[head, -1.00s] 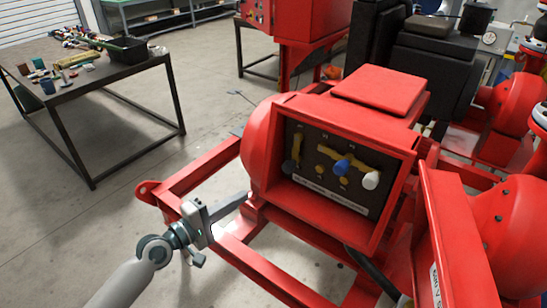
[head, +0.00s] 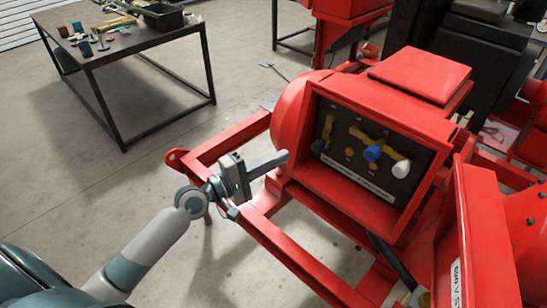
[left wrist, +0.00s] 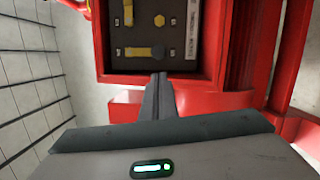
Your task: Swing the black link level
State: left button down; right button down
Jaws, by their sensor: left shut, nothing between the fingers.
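The black link is a yellow bar (head: 328,127) at the left of a dark panel (head: 365,188) in a red housing. It stands near upright, with its dark knob (head: 317,146) at the lower end. In the left wrist view the bar (left wrist: 138,52) lies crosswise, its dark knob (left wrist: 158,53) at the right end. My left gripper (head: 285,156) is shut and empty, its tips just outside the housing's left edge, apart from the link. In the wrist view its fingers (left wrist: 158,80) point towards the knob. My right gripper is out of view.
Further right on the panel are yellow links with a blue knob (head: 372,153) and a white knob (head: 401,169). The red housing rim (head: 306,118) surrounds the panel. Red frame rails (head: 270,222) run below my left gripper. A table (head: 120,50) with small items stands back left.

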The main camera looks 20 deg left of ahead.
pick_arm(q)
jog(key=p+x, duration=0.2)
jog(key=x, duration=0.4)
jog(key=shift+w+d, duration=0.35)
jog(key=shift+w, duration=0.2)
jog(key=shift+f, duration=0.1)
